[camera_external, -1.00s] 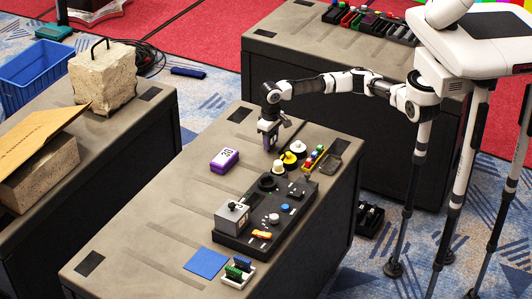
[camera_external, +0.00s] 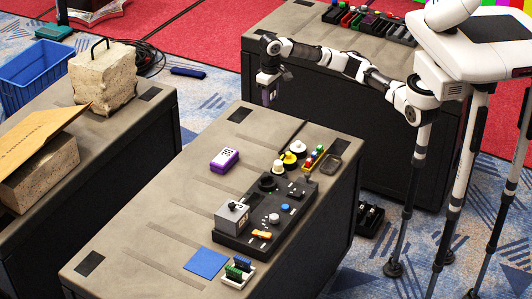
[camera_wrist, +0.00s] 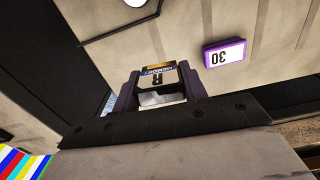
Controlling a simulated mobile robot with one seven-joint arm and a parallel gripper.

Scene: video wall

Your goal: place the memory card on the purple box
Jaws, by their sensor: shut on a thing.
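The memory card (camera_wrist: 157,79) is a small dark card with a yellow and blue label, seen in the wrist view between the two purple fingers. My gripper (camera_external: 270,98) is shut on it and holds it in the air above the far end of the middle table. The purple box (camera_external: 225,160) has a white top marked 30 and lies flat on that table. It also shows in the wrist view (camera_wrist: 225,54), to the right of the card and apart from it. In the external view the card is too small to make out clearly.
A black control panel (camera_external: 235,244) with knobs and buttons stands on the middle table (camera_external: 150,232). Round knobs (camera_external: 290,160) stand behind it. A blue square (camera_external: 206,263) and a small rack (camera_external: 238,273) lie at the near end. Table around the purple box is clear.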

